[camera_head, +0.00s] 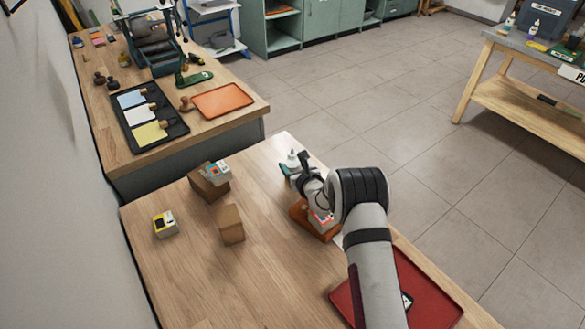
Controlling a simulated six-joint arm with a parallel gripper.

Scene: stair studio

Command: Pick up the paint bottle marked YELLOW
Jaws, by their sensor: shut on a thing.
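My gripper (301,168) is dark and reaches over the near bench, seen from behind my arm. It is shut at a small bottle with a white pointed top (292,157), with some green showing below it. My gripper hides part of this bottle, and I cannot read any marking on it. An orange-brown wooden rack (303,218) stands just below my gripper in the picture. A white bottle or pack with a red label (321,219) is in the rack, partly hidden by my arm. I cannot make out the word YELLOW anywhere.
A red tray (440,303) lies at the bench's right front, partly behind my arm. Brown blocks (231,225) and a small yellow-and-black box (165,223) stand on the left. The bench's front left is clear. Another bench holds an orange tray (223,100).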

